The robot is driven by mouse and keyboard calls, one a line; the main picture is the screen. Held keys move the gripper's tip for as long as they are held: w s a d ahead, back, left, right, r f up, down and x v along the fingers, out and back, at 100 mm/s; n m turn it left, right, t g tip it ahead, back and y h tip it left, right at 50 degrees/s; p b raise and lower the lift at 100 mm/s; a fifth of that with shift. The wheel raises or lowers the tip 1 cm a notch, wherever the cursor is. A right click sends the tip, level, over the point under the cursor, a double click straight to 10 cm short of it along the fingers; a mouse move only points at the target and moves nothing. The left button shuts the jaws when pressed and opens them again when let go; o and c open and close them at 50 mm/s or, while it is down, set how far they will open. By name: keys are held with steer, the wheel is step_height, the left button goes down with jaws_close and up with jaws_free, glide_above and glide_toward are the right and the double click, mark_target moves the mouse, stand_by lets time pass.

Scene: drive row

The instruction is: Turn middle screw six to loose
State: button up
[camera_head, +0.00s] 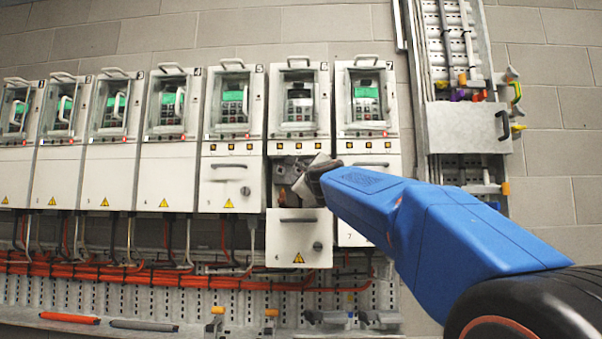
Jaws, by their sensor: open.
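Drive six (299,143) is second from the right in the row, and its small display is dark. Its lower front cover (290,236) hangs lowered, with the opening (284,170) bare above it. Grey parts show inside the opening. The middle screw cannot be made out; it is too small or hidden by my gripper. My gripper (306,186) is at the right part of this opening, at the end of the blue arm coming from the right. Its jaws are open, though the fingertips are hard to see. I cannot tell whether they touch anything.
Drive five (230,180) on the left and drive seven (366,145) on the right have closed covers and lit displays. Orange cables (130,278) run below. An orange-handled tool (69,318) and a grey one (144,326) lie on the bottom ledge. A grey box (468,127) stands right.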

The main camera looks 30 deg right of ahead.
steer(key=shift+w+d+r, duration=0.1)
steer(key=shift+w, duration=0.35)
steer(key=c, duration=1.1)
steer(key=shift+o, duration=0.2)
